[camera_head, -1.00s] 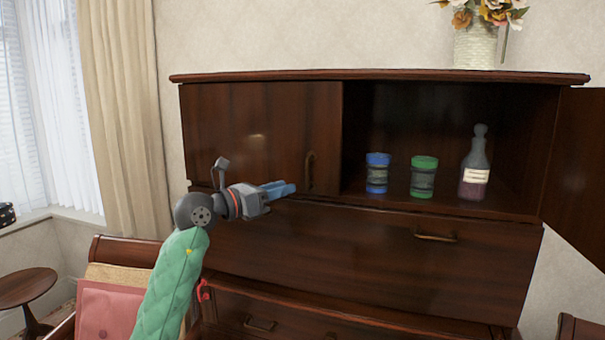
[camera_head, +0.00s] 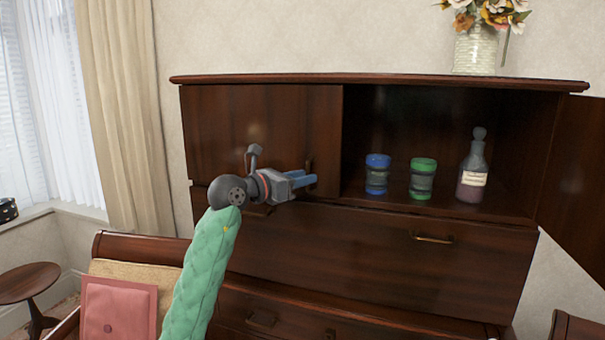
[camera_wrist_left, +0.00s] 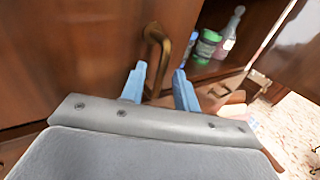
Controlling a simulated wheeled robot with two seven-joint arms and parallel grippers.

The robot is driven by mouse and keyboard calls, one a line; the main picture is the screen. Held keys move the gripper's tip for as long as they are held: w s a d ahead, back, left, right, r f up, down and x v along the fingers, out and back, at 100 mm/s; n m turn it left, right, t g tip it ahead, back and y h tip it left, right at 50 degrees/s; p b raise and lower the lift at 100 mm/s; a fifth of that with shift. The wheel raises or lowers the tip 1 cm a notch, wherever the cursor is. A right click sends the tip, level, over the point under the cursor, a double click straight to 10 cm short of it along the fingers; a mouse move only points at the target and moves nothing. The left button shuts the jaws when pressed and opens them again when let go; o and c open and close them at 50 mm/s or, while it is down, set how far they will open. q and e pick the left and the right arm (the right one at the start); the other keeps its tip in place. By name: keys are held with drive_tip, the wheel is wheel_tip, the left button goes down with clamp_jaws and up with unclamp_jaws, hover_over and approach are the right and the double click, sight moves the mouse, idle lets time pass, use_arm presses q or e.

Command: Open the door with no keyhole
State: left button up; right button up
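The closed left door (camera_head: 240,125) of the dark wooden cabinet has a curved brass handle near its right edge. In the head view the handle (camera_head: 308,167) is partly hidden by my left gripper (camera_head: 312,181). In the left wrist view the handle (camera_wrist_left: 154,45) stands between the two blue fingertips of the open gripper (camera_wrist_left: 160,86), with space visible beside it. I cannot tell whether a finger touches it. The right door (camera_head: 577,180) stands swung open to the right. No keyhole can be made out on the left door. My right gripper is out of view.
The open compartment holds a blue-lidded jar (camera_head: 377,175), a green-lidded jar (camera_head: 422,180) and a bottle (camera_head: 473,170). A drawer (camera_head: 380,255) lies below the doors. A chair with a pink cushion (camera_head: 118,305) stands at lower left.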

use_arm(q)
drive_tip(key=shift+w+d, duration=0.15)
drive_tip(key=shift+d, duration=0.1)
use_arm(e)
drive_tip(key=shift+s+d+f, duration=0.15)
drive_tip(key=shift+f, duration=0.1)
use_arm(q)
drive_tip(key=shift+c, duration=0.2)
clamp_jaws()
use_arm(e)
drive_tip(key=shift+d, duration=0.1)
